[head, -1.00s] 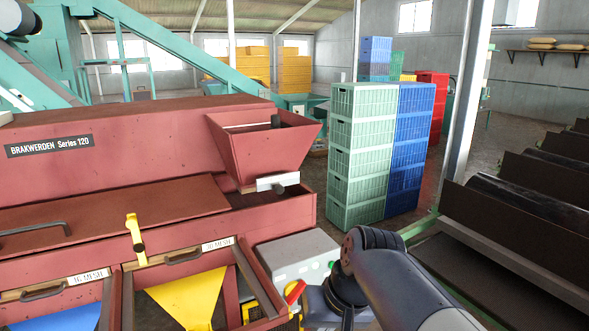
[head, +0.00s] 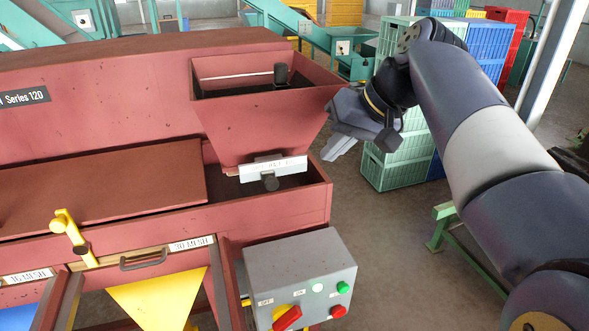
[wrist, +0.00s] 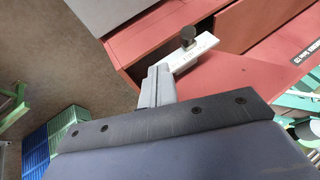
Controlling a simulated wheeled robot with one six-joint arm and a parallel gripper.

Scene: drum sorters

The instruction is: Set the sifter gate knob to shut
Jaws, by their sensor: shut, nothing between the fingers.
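The sifter gate knob (head: 270,182) is a small dark knob on a white plate (head: 250,172) at the foot of the red hopper (head: 255,130). The lettering on the plate is too small to read surely. The knob (wrist: 187,36) and plate (wrist: 203,46) also show in the wrist view, just beyond the fingertips. My gripper (head: 338,150) is shut and empty, to the right of the hopper and apart from the knob. Its closed fingers (wrist: 157,82) point toward the plate in the wrist view.
A grey control box (head: 300,268) with a red-handled switch and buttons stands below the hopper. A yellow lever (head: 70,230) is at the left. Green crates (head: 400,165) stand behind my gripper.

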